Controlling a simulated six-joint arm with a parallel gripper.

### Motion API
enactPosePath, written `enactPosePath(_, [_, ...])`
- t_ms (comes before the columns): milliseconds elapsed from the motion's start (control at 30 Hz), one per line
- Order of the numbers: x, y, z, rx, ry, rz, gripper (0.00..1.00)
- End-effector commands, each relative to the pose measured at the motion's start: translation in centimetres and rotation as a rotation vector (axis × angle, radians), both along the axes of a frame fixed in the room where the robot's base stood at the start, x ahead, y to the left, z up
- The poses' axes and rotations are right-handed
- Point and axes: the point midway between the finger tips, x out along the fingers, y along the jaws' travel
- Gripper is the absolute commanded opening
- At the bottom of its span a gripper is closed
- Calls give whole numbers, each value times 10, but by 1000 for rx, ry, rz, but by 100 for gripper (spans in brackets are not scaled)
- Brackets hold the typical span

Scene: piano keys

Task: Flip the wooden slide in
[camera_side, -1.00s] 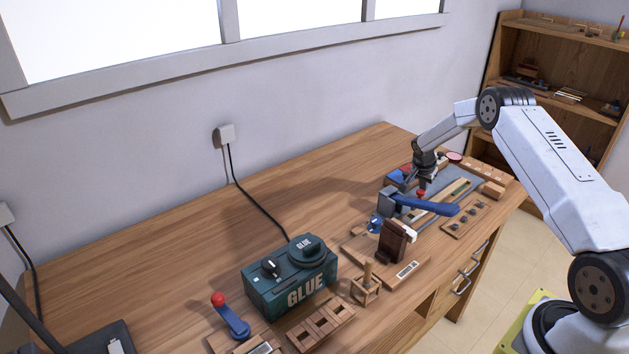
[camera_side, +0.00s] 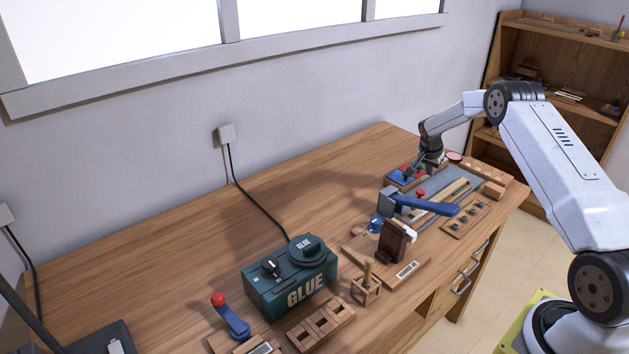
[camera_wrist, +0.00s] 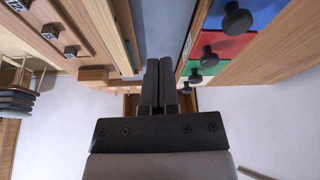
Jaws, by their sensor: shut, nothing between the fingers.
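I cannot tell for sure which piece is the wooden slide. Pale wooden strips (camera_side: 452,192) lie along the grey-blue bed at the right end of the bench; wooden strips also show in the wrist view, at the left (camera_wrist: 118,45). My gripper (camera_wrist: 159,64) is shut and empty, in the middle of the wrist view, over the end of the bed. In the side view my gripper (camera_side: 417,166) is beside the box with coloured panels (camera_side: 402,178). Its fingertips are small there, and I cannot tell whether they touch anything.
Black knobs stand on blue, red and green panels (camera_wrist: 228,50) at the right of the wrist view. A blue lever (camera_side: 430,206) crosses the bed's near end. A dark brown block (camera_side: 392,242) and a green glue box (camera_side: 290,280) stand farther left. The bench behind them is clear.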

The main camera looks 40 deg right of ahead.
Motion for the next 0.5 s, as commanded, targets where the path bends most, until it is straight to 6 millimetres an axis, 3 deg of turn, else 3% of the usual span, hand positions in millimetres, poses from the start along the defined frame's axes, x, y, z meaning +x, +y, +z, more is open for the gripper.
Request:
enactPosePath(200, [-1, 10, 28, -2, -3, 1, 0])
enactPosePath(500, [-3, 20, 55, 0, -1, -1, 0])
